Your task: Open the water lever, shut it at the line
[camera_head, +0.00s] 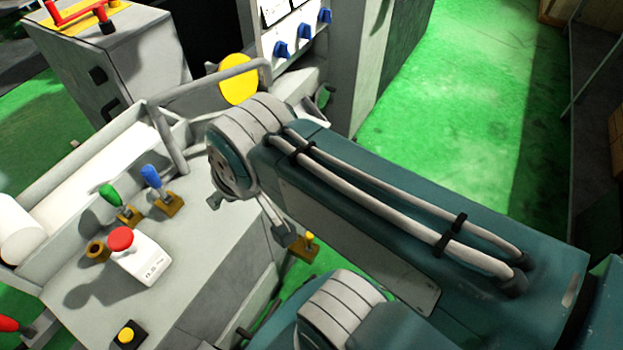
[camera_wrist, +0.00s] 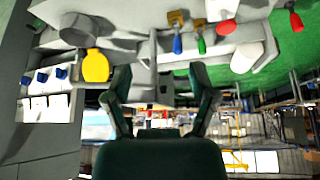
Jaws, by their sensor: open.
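A lever with a blue handle (camera_head: 151,176) stands on a brass base on the grey machine top, beside a lever with a green handle (camera_head: 110,195). Which one is the water lever, I cannot tell; no line or mark shows clearly. In the wrist view, which looks upside down, the blue lever (camera_wrist: 177,42) and green lever (camera_wrist: 201,44) are at the top, beyond the fingertips. My gripper (camera_wrist: 160,72) is open and empty, with its two fingers spread apart. It touches neither lever. In the head view my arm hides most of the gripper.
A yellow button (camera_head: 126,335) is nearer, and a yellow-topped lever (camera_head: 309,238) sits beside my arm. A grey rail (camera_head: 168,140) and yellow disc (camera_head: 238,79) rise behind. Green floor is clear at right.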

